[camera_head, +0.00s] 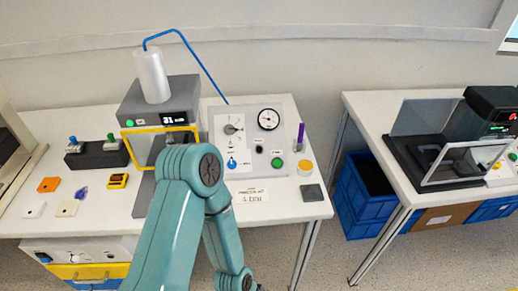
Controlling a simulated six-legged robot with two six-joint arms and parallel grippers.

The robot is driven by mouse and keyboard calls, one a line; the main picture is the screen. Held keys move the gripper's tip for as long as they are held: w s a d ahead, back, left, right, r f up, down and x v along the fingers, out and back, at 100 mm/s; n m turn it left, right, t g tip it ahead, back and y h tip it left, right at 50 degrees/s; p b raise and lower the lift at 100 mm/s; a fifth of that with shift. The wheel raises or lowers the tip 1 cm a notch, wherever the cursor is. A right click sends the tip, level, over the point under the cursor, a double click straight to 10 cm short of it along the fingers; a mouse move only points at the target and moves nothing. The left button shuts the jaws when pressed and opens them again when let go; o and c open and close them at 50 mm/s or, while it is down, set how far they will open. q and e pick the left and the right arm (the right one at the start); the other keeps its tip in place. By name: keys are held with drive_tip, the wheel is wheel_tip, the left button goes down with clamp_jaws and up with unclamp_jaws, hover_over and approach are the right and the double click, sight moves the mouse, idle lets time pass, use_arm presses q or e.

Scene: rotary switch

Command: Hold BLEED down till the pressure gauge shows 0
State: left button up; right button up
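A light grey control panel (221,117) stands on the left table. It carries a round pressure gauge (268,119) with a dark needle, too small to read. Left of the gauge is a rotary dial (234,129), with a blue knob (231,163) below it. A small black button (258,149) sits under the gauge, and a green button (277,162) sits lower right. The lettering is too small to tell which control is BLEED. My teal arm rises from the bottom centre, its big joint just left of the panel. Neither gripper can be made out.
A grey press with a yellow frame (128,147) and a white cylinder (152,76) stands left of the panel; a blue hose runs from it. A "4 bar" card (251,196) lies in front. A yellow-topped pot (305,167) and dark pad (313,193) are at right.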

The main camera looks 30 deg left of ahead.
use_arm(q)
clamp_jaws()
idle(1.4)
